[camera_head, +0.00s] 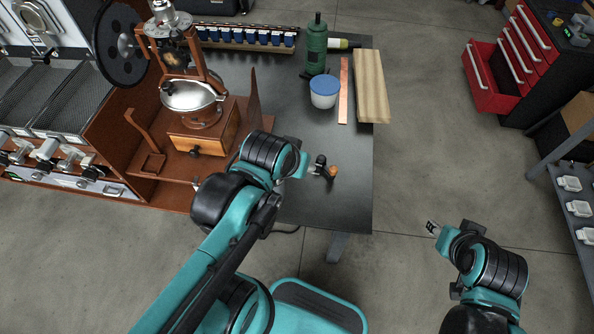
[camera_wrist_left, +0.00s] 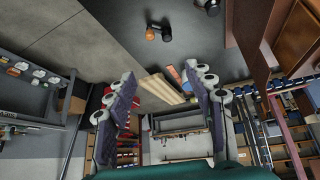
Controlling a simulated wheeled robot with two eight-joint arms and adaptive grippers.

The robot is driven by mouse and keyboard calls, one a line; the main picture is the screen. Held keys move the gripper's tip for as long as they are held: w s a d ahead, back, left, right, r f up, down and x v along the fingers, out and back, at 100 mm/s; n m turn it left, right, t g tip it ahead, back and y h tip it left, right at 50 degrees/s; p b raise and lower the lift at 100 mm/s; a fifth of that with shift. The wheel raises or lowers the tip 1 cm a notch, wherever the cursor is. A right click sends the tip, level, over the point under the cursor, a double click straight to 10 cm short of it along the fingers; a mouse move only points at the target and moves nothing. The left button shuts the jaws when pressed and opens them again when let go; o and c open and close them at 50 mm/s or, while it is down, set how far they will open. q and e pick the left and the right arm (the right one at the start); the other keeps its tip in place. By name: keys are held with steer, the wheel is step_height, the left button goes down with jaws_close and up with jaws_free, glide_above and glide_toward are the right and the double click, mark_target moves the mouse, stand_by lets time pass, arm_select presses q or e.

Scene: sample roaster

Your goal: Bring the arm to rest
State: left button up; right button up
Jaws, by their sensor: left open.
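My left arm comes in from the lower left in the head view and reaches over the dark table (camera_head: 345,203); its fingers are hidden or hard to make out there. In the left wrist view my left gripper (camera_wrist_left: 160,88) has its two fingers apart, with nothing between them. A small black item with an orange end (camera_head: 325,168) lies on the table close to the left wrist; it also shows in the left wrist view (camera_wrist_left: 157,32), apart from the fingers. My right gripper (camera_head: 433,228) is over bare floor right of the table, too small to tell its opening.
A brown roaster with a wooden drawer (camera_head: 205,140) stands left of the left wrist. A blue-lidded tub (camera_head: 324,91), a green bottle (camera_head: 316,48), a copper strip (camera_head: 344,90) and a wooden board (camera_head: 370,85) are farther back. A red drawer (camera_head: 488,78) is open at right.

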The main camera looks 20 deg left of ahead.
arm_select(q)
steer(key=shift+s+f+m+t, duration=0.15)
steer(key=shift+s+f+m, duration=0.05)
steer(key=shift+s, duration=0.35)
steer(key=shift+s+f+m+t, duration=0.15)
steer(key=shift+s+f+m, duration=0.05)
steer(key=shift+s, duration=0.3)
steer(key=shift+c, duration=0.2)
